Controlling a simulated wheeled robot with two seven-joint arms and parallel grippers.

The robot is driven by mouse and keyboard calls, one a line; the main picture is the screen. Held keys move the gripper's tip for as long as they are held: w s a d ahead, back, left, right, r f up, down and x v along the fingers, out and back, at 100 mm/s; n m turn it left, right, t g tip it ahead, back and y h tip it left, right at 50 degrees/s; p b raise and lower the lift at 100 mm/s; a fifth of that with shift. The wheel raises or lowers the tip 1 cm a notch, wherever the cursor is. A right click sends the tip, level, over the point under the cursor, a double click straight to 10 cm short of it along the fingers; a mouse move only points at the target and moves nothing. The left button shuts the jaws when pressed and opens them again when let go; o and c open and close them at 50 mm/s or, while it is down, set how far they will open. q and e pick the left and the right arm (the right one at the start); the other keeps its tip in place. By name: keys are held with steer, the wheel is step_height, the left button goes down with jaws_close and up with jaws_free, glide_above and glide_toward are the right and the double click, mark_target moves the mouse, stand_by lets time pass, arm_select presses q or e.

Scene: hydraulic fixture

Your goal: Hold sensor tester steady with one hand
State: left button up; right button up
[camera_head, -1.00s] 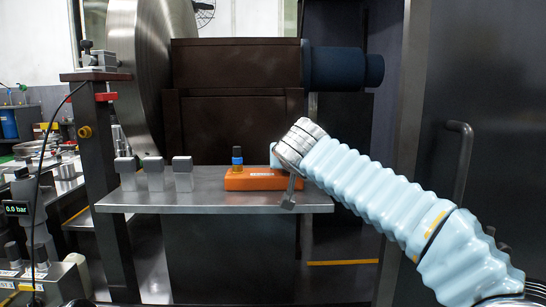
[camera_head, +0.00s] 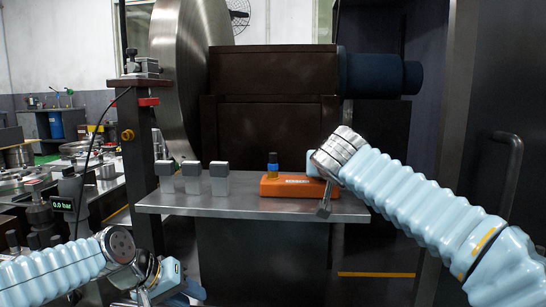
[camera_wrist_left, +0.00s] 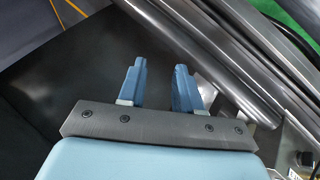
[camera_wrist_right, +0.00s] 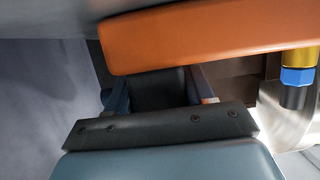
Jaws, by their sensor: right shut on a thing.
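The sensor tester is an orange block (camera_head: 295,188) with a blue and yellow fitting (camera_head: 273,163) on top. It lies on the steel shelf (camera_head: 235,206) in the head view. It spans the top of the right wrist view (camera_wrist_right: 210,38). My right gripper (camera_wrist_right: 160,82) is shut on the tester at its right end. The gripper's wrist hides that end in the head view. My left gripper (camera_head: 172,285) is low at the left front, away from the tester. Its fingers are apart and empty in the left wrist view (camera_wrist_left: 160,78).
Several grey-topped blocks (camera_head: 192,178) stand on the shelf left of the tester. A dark upright post (camera_head: 138,165) stands at the shelf's left. A display reading 0.0 bar (camera_head: 62,204) is at the far left. A door handle (camera_head: 512,170) is at the right.

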arm_select(q)
steer(key=d+r+n+t+h, duration=0.2)
steer(key=d+r+n+t, duration=0.15)
steer(key=r+n, duration=0.45)
steer(key=d+r+n+t+h, duration=0.2)
steer(key=d+r+n+t, duration=0.15)
steer(key=r, duration=0.95)
steer(key=d+r+n+t+h, duration=0.2)
steer(key=d+r+n, duration=0.2)
steer(key=r+n, duration=0.45)
steer(key=n+y, duration=0.2)
steer(key=n, duration=0.5)
glide_toward(270, 159)
steer(key=shift+d+f+t, duration=0.15)
steer(key=shift+f+t, duration=0.05)
steer(key=shift+t, duration=0.1)
steer(key=shift+w+d, duration=0.15)
steer(key=shift+w, duration=0.1)
steer(key=x, duration=0.8)
steer(key=shift+w+d+f, duration=0.1)
jaws_close()
